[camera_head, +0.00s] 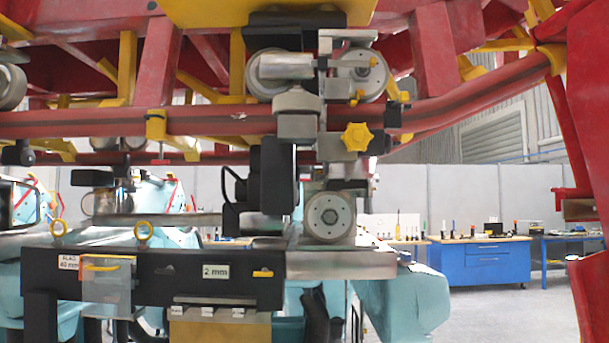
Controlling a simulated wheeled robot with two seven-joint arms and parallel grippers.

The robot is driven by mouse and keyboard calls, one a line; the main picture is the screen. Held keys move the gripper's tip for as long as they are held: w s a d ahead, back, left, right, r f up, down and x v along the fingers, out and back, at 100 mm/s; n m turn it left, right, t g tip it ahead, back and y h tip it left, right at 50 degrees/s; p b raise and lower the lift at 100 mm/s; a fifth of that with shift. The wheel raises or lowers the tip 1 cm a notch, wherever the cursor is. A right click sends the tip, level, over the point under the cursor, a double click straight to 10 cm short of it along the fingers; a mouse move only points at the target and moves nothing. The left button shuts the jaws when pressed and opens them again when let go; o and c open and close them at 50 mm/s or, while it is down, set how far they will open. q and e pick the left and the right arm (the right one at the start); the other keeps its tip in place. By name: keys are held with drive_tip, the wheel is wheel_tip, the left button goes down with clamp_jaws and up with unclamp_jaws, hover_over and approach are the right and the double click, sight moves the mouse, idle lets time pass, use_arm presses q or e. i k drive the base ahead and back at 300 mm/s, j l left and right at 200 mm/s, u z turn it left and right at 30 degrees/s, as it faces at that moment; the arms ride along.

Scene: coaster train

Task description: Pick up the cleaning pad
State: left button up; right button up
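I cannot make out the cleaning pad with certainty. A tan, flat-faced piece (220,330) hangs under a clipped metal strip at the bottom of the view, cut off by the lower edge; I cannot tell whether it is the pad. Neither of my grippers can be made out in the head view.
A red track rail (200,121) crosses overhead, with a coaster wheel assembly (328,217) in the middle. A black bar (205,262) labelled "2 mm" spans the lower left, before teal bodywork (405,305). A blue workbench (480,262) stands far right, with open floor before it.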

sight(405, 258)
drive_tip(key=i+l+u, duration=0.1)
drive_tip(key=i+l, duration=0.2)
drive_tip(key=i+l+u, duration=0.1)
drive_tip(key=i+l, duration=0.2)
drive_tip(key=l, duration=0.25)
drive_tip(key=i+l+u, duration=0.1)
drive_tip(key=i+l, duration=0.15)
drive_tip(key=l, duration=0.2)
